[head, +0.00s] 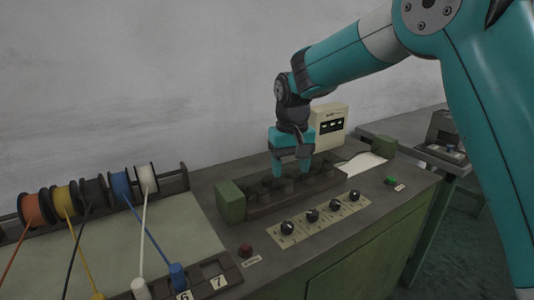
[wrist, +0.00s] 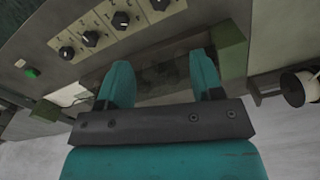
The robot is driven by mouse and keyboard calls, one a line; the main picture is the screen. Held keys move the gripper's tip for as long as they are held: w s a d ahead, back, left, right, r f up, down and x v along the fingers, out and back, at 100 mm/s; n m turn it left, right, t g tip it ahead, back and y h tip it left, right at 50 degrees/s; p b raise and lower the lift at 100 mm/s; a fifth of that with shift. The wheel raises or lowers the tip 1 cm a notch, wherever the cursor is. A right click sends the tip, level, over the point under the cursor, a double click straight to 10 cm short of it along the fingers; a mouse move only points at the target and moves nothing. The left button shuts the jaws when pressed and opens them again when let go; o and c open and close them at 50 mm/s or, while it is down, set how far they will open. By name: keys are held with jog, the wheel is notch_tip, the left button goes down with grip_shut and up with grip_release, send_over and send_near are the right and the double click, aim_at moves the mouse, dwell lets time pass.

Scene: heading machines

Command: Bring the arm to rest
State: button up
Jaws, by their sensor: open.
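My teal arm reaches in from the upper right in the head view. My gripper (head: 291,172) points down over the dark recessed fixture between two green blocks on the bench. In the wrist view my gripper (wrist: 160,80) shows two teal fingers spread apart, with nothing between them but the dark fixture (wrist: 155,72) behind. Whether the fingertips touch the fixture cannot be told.
A green block (head: 231,201) stands left of the fixture, another (head: 383,146) right. Black knobs (head: 312,215), a red button (head: 245,250) and a green button (head: 391,181) line the front. Coloured wire spools (head: 93,190) stand left. A cream box (head: 330,125) stands behind my gripper.

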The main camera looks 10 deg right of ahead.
jog(key=s+a+r+n+y, duration=0.2)
jog(key=s+n, duration=0.1)
jog(key=s, duration=1.2)
jog(key=s+a+r+n+y, duration=0.2)
jog(key=s+n, duration=0.1)
jog(key=s, duration=1.3)
jog(key=shift+a+r, duration=0.2)
jog(key=shift+r, duration=0.1)
